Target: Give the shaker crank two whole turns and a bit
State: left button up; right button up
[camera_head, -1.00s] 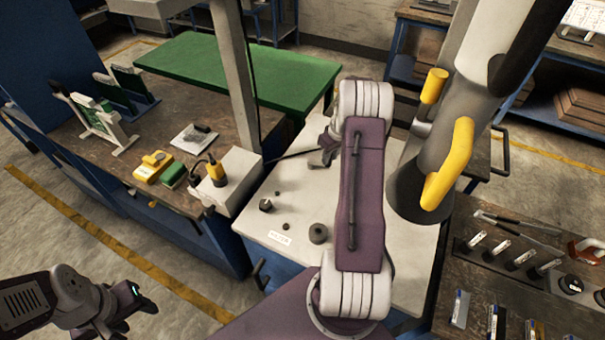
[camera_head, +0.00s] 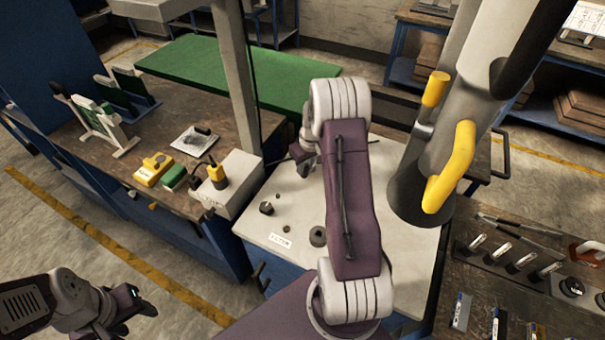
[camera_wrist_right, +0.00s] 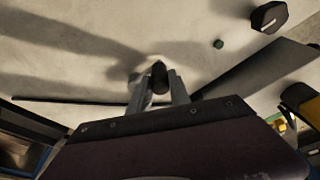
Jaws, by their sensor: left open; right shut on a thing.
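The crank's dark round handle (camera_wrist_right: 159,78) stands between the two grey fingertips of my right gripper (camera_wrist_right: 160,90) in the right wrist view. The fingers are shut on it, just above the pale top. In the head view my right gripper (camera_head: 303,160) is at the back of the white-topped unit (camera_head: 290,205), partly behind my own purple arm. The crank's handle is hidden there, and its arm cannot be made out clearly. My left gripper (camera_head: 130,305) is open and empty at the lower left, over the floor, away from the unit.
Dark knobs (camera_head: 318,236) and a small label (camera_head: 280,240) are on the unit's top. A grey post (camera_head: 235,80) and a pale box (camera_head: 232,180) stand left of it. A thick grey column with yellow handles (camera_head: 450,165) stands to the right.

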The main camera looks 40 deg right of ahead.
jog(key=o, duration=0.7)
notch_tip(320, 180, up, 8)
jog(key=p, duration=0.6)
notch_tip(320, 180, down, 8)
jog(key=shift+f+p, duration=0.15)
jog(key=shift+p, duration=0.2)
dwell(0.7)
